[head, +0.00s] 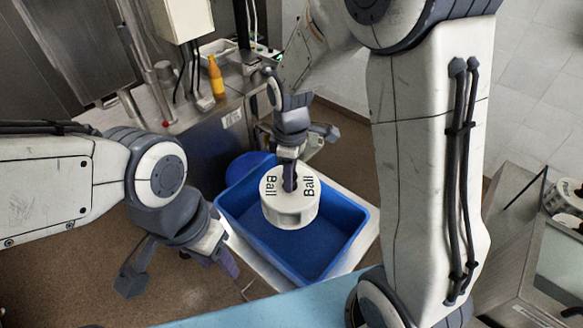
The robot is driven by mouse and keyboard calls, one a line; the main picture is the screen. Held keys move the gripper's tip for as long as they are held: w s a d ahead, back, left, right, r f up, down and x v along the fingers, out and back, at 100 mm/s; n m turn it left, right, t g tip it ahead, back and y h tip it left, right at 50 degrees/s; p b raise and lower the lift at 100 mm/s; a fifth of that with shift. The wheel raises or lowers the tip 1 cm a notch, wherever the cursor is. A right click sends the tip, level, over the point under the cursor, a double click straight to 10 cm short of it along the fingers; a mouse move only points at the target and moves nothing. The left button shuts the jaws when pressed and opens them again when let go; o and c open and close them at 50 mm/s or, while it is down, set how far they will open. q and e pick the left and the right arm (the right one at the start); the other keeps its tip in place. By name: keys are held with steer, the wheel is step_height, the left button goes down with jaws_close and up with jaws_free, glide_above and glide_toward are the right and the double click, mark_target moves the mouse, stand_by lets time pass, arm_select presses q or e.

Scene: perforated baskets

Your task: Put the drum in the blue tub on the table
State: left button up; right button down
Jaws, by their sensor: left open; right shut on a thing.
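The drum (275,213) is a white round thing with "Ball" lettered twice on its top. My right gripper (290,180) is shut on it at a slot in its top, fingers pointing down. The drum overlaps the blue tub (347,232) in the head view, over its open inside; I cannot tell how high it hangs above the tub floor. The tub's visible floor is empty. It stands on a white table (368,240). My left gripper (180,280) is open and empty, left of the tub, with its fingers spread.
A blue round thing (246,163) shows behind the tub. An orange bottle (216,78) stands on a metal counter at the back left. A light blue surface (270,308) lies in front. Grey units (520,245) stand at the right.

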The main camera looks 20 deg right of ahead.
steer(key=shift+f, duration=0.8)
steer(key=shift+s+f+b, duration=0.1)
steer(key=shift+f+b, duration=0.35)
steer(key=shift+f, duration=1.55)
step_height(320, 180, down, 9)
steer(key=b, duration=0.7)
steer(key=shift+r, duration=0.2)
steer(key=shift+c, duration=1.7)
jaws_free()
steer(key=shift+o, duration=0.3)
